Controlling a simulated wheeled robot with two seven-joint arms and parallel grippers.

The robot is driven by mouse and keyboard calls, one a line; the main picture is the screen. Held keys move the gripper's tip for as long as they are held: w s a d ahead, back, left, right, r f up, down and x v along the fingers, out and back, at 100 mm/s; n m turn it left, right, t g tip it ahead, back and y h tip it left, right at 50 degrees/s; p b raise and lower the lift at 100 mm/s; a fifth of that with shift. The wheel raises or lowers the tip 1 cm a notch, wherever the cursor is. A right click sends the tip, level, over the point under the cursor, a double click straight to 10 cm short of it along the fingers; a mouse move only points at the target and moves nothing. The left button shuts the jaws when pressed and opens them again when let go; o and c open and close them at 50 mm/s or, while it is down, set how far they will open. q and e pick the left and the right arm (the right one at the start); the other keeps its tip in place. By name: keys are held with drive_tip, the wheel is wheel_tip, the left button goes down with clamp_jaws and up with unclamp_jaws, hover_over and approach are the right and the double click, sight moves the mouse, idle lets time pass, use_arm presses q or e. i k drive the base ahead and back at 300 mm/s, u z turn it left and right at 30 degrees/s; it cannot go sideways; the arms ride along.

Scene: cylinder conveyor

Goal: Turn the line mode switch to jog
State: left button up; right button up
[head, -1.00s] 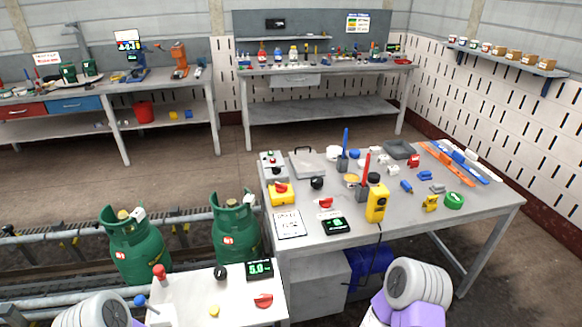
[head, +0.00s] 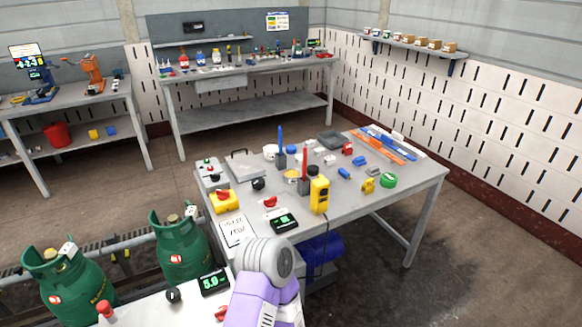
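Several knobs could be the line mode switch, and I cannot read their labels. A red-handled switch sits on a yellow box (head: 224,201) at the table's left edge. A black knob (head: 258,184) and a red knob (head: 270,202) are near it. A grey control box (head: 210,174) with small buttons and a dark knob stands at the back left corner. One purple and grey arm of mine rises at bottom centre; neither gripper's fingers show.
The grey table (head: 410,180) holds a yellow pendant (head: 319,195), a display (head: 285,222), a paper sheet (head: 237,231) and loose parts. Green cylinders (head: 180,247) stand on the conveyor at left. Open floor lies between this table and the back bench (head: 250,115).

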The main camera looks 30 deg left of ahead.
sight(215, 178)
drive_tip(key=z, duration=0.25)
drive_tip(key=i, duration=1.95)
drive_tip(key=u, duration=2.45)
